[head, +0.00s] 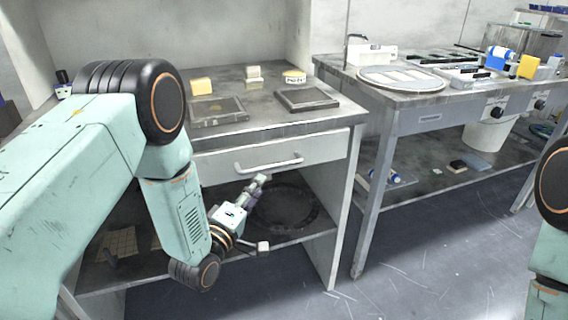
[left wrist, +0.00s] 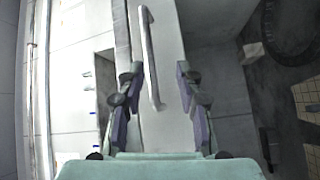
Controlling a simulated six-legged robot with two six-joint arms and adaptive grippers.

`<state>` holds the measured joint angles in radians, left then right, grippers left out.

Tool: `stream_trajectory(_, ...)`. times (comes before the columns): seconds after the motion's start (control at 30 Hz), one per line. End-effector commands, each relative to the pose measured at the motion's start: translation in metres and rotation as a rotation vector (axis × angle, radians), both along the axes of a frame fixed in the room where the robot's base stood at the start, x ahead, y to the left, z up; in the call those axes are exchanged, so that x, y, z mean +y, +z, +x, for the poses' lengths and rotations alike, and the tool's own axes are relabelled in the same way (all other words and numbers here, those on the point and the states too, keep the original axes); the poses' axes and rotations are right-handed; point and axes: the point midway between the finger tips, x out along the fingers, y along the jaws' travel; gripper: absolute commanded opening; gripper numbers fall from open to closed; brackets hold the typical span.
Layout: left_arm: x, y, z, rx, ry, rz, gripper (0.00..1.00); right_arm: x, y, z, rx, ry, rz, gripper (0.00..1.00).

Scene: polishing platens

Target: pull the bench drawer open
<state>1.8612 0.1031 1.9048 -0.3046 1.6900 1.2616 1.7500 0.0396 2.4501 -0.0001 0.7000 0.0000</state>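The bench drawer (head: 325,147) is a pale grey front under the left bench top and looks closed. Its bar handle (head: 268,166) runs across the front. In the left wrist view the handle (left wrist: 150,62) runs lengthwise, its near end between the fingers. My left gripper (head: 258,183) is just below and in front of the handle. In the left wrist view it (left wrist: 160,100) is open, with a gap on both sides of the bar; I see no contact. My right gripper is out of view; only part of the right arm shows at the right edge.
The bench top holds a dark flat plate (head: 306,98), another plate (head: 217,111), and a yellow block (head: 201,86). A lower shelf with a dark round ring (head: 285,207) lies under the drawer. A second bench (head: 420,120) stands to the right. The floor in front is clear.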

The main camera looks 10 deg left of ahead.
Motion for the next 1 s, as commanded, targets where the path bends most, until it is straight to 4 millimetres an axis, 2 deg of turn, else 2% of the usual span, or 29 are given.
stream_trajectory(0.2, 0.004, 0.011, -0.005, -0.025, -0.009, -0.125, 0.36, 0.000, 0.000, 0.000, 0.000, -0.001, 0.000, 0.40)
stream_trajectory(0.33, 0.004, 0.012, 0.000, -0.025, -0.010, -0.144, 0.36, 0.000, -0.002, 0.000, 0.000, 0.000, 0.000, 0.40)
stream_trajectory(0.7, -0.009, 0.018, 0.055, -0.025, -0.012, -0.141, 0.36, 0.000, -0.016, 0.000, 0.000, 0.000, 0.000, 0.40)
stream_trajectory(0.83, -0.012, 0.019, 0.069, -0.024, -0.013, -0.141, 0.36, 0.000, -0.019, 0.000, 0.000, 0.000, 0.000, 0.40)
stream_trajectory(1.0, -0.014, 0.021, 0.076, -0.022, -0.012, -0.142, 0.36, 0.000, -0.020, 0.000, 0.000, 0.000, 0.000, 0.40)
